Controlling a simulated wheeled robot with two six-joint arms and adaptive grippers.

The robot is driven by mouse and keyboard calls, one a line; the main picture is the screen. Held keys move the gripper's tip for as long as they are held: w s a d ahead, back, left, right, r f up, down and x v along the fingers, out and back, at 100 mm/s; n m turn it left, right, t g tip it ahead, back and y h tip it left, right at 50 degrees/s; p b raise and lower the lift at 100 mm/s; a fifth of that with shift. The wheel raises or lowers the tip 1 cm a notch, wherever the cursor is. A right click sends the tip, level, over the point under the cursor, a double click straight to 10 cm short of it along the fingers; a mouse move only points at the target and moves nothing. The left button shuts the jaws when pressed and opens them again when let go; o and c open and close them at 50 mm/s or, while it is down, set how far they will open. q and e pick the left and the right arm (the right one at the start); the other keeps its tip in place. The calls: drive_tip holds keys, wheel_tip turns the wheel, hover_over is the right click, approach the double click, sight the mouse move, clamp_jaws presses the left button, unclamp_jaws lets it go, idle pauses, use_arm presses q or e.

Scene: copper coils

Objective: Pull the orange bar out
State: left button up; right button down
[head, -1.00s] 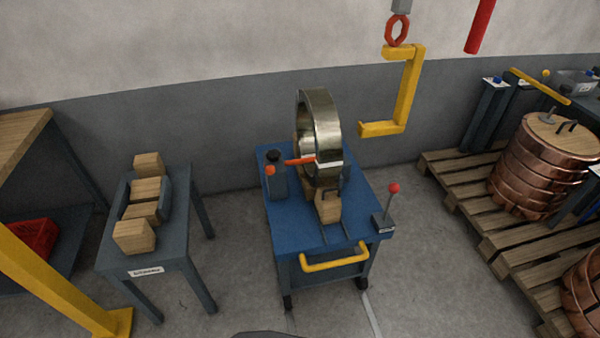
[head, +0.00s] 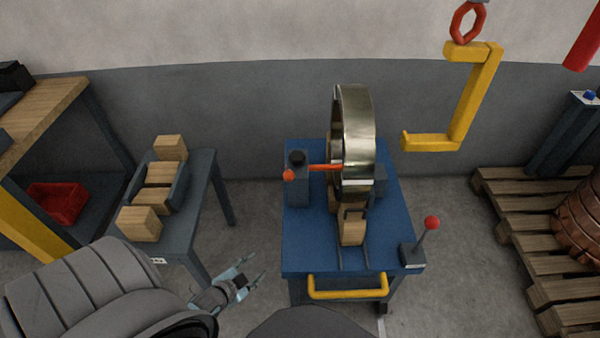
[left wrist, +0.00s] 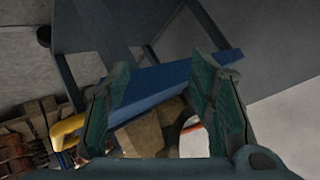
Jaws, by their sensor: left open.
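The orange bar (head: 325,167) lies about level on the blue cart (head: 300,245). It runs from a dark post with an orange knob (head: 289,175) to a standing shiny metal ring (head: 357,140); whether it passes through the ring's opening is hard to tell. My left gripper (head: 248,272) is open and empty, left of the cart's front corner and well short of the bar. In the left wrist view its two fingers (left wrist: 168,80) are spread, and a sliver of orange (left wrist: 191,127), likely the bar, shows beyond them. My right gripper is not in view.
Wooden blocks (head: 351,230) support the ring. A red-knobbed lever (head: 431,224) and yellow handle (head: 347,293) are at the cart's front. A yellow hook (head: 470,100) hangs to the right. A grey stand with blocks (head: 190,230) is left; a pallet (head: 530,225) is right.

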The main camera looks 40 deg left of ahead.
use_arm(q)
drive_tip(key=w+a+r+m+t+b, duration=0.1)
drive_tip(key=w+a+r+m+t, duration=0.1)
drive_tip(key=w+r+t, duration=0.35)
drive_tip(key=m+t+b, duration=0.1)
drive_tip(key=m+t, duration=0.1)
drive_tip(key=m, duration=0.1)
approach(286, 179)
drive_tip(key=shift+h, duration=0.4)
drive_tip(key=w+b, duration=0.2)
drive_tip(key=w, duration=0.1)
drive_tip(key=w+a+b, duration=0.1)
drive_tip(key=w+b, duration=0.2)
drive_tip(key=w, duration=0.1)
drive_tip(key=w+b, duration=0.3)
drive_tip(key=shift+w+a+f, duration=0.15)
drive_tip(key=shift+a+f, duration=0.05)
drive_tip(key=shift+f, duration=0.05)
drive_tip(key=shift+w, duration=0.65)
drive_tip(key=shift+r, duration=0.1)
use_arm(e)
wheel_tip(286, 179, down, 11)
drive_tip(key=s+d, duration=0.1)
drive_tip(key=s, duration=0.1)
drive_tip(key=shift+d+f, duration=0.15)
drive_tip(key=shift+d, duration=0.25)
